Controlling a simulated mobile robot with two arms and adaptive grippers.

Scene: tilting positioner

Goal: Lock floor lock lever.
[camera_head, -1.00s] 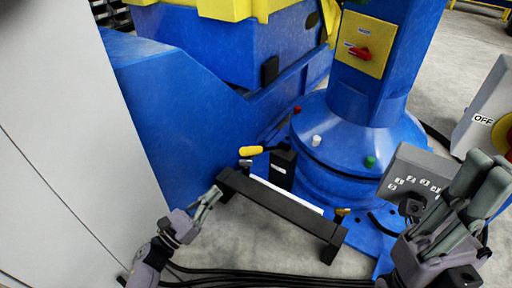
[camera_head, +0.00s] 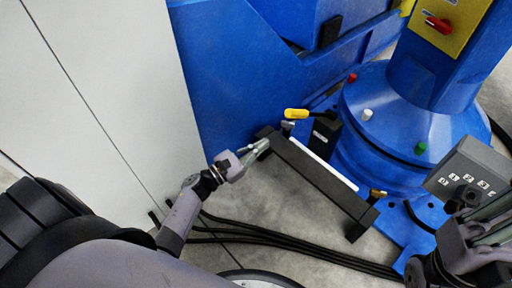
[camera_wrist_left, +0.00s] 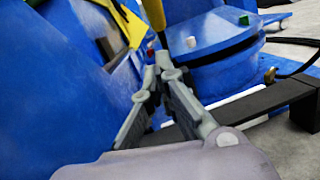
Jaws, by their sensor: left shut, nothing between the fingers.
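The floor lock lever has a yellow handle (camera_head: 297,113) that points left from a black post (camera_head: 324,135) beside the blue base. In the left wrist view a yellow handle (camera_wrist_left: 153,12), likely the same one, shows at the top edge beyond the fingertips. My left gripper (camera_head: 264,146) is shut and empty, below and left of the handle and apart from it, near the black bar's left end. Its shut fingers also fill the middle of the left wrist view (camera_wrist_left: 160,72). My right gripper (camera_head: 500,210) is partly cut off at the right edge; its opening is unclear.
A low black bar (camera_head: 315,180) runs in front of the post. The blue round base (camera_head: 400,120) carries red, white and green buttons. A grey numbered box (camera_head: 470,170) is at the right. A pale cabinet (camera_head: 110,90) stands left. Black cables (camera_head: 300,252) cross the floor.

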